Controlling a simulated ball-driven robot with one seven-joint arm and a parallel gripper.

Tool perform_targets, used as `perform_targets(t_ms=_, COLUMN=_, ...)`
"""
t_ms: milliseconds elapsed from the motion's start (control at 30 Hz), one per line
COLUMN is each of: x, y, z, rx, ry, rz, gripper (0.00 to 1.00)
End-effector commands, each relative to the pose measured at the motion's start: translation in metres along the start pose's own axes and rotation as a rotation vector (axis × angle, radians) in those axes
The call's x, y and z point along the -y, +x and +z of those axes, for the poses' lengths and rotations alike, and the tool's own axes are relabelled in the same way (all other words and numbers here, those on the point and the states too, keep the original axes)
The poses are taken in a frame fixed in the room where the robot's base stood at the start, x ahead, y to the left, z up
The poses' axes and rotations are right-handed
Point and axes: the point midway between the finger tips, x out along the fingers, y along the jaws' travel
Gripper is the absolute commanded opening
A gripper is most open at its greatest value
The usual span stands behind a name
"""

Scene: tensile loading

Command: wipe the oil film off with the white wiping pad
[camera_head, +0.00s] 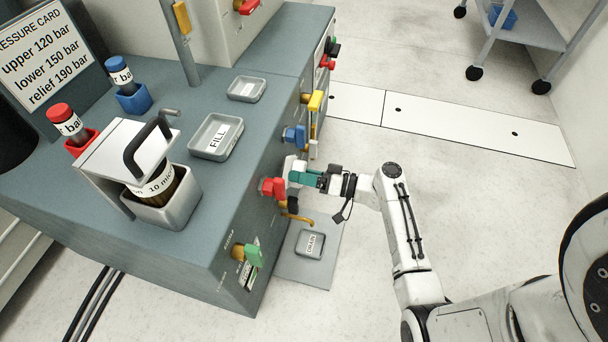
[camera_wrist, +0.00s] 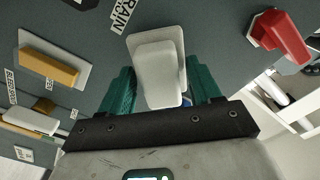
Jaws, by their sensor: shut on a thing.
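My gripper (camera_head: 298,177) is at the front face of the grey-green bench, beside a red handle. In the wrist view, the teal fingers of my gripper (camera_wrist: 160,92) are shut on the white wiping pad (camera_wrist: 158,68). The pad faces the grey panel; I cannot tell whether it touches it. In the head view only a small white part of the pad (camera_head: 290,163) shows past the fingers. I cannot make out the oil film in either view; the pad and gripper hide part of the panel.
Near my gripper on the front face are a red handle (camera_head: 272,187), a blue handle (camera_head: 294,136) and a yellow handle (camera_head: 315,101). A green handle (camera_head: 253,254) is nearer. A drain tray (camera_head: 310,244) lies below.

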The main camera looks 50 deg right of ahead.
Motion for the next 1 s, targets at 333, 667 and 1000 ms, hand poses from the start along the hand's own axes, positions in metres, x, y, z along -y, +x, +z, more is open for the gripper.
perform_targets(t_ms=333, x=0.000, y=0.007, z=0.000, rx=0.000, ry=0.000, rz=0.000, gripper=0.39)
perform_targets(t_ms=667, x=0.000, y=0.013, z=0.000, rx=0.000, ry=0.000, rz=0.000, gripper=0.39)
perform_targets(t_ms=1000, x=-0.001, y=0.017, z=-0.001, rx=0.000, ry=-0.001, rz=0.000, gripper=0.39)
